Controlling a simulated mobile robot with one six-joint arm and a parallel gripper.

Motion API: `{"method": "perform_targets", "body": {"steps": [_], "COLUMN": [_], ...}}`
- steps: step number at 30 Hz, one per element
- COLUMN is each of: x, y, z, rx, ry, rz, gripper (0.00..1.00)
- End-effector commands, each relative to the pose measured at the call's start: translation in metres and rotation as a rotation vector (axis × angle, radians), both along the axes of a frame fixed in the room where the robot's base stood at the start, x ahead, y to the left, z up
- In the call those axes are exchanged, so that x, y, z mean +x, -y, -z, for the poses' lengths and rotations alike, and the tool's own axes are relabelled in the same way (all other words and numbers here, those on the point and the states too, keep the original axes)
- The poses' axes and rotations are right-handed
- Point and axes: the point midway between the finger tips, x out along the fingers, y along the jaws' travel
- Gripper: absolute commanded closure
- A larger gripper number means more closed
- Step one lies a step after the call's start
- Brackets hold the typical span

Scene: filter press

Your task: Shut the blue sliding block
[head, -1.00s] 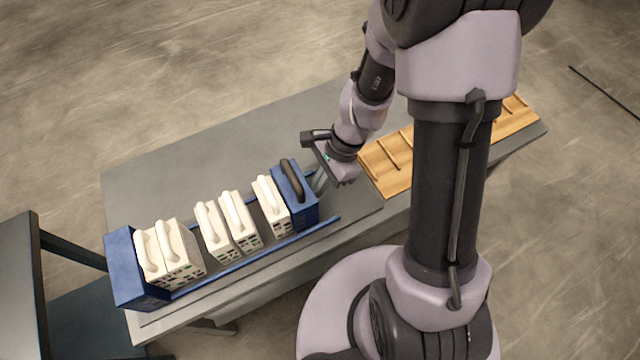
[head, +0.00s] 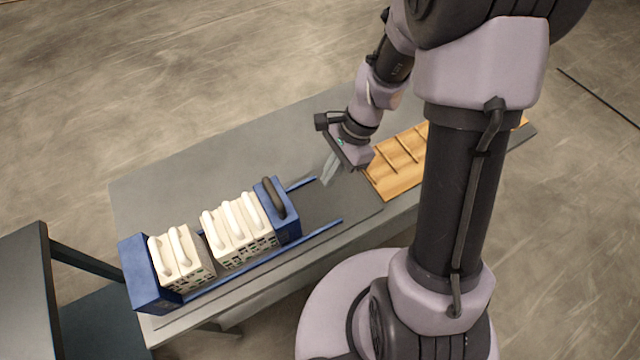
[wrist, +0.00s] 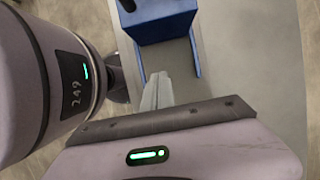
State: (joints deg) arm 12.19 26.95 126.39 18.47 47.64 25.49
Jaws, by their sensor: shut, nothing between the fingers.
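The blue sliding block (head: 288,222) with a dark handle stands on the blue rails, its left face against a group of three white plates (head: 238,240). A gap parts this group from two more white plates (head: 178,265), which stand against the blue end block (head: 143,285) at the left. My gripper (head: 328,172) is shut and empty, over the rails' right part, apart from the sliding block and to its right. In the wrist view the closed fingers (wrist: 157,92) point toward the sliding block (wrist: 165,27), with clear space between them.
A wooden slotted rack (head: 402,165) lies on the grey table (head: 150,195) right of my gripper. The blue rails (head: 320,231) are bare right of the sliding block. A dark table (head: 18,290) stands at the far left.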

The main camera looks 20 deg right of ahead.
Motion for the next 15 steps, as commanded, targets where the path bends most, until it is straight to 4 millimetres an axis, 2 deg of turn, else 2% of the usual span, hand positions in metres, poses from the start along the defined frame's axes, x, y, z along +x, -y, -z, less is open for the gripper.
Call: {"method": "perform_targets", "body": {"steps": [1,5,9,12,15], "x": [0.001,0.003,0.033,0.036,0.035], "y": [0.004,0.010,-0.005,-0.009,-0.013], "z": [-0.013,-0.026,-0.021,-0.024,-0.013], "rx": [-0.002,0.000,-0.004,-0.003,-0.002], "ry": [0.002,0.000,0.006,-0.001,-0.001], "rz": [0.002,0.000,-0.005,-0.002,-0.002], "gripper": [1.00,1.00,1.00,1.00,1.00]}}
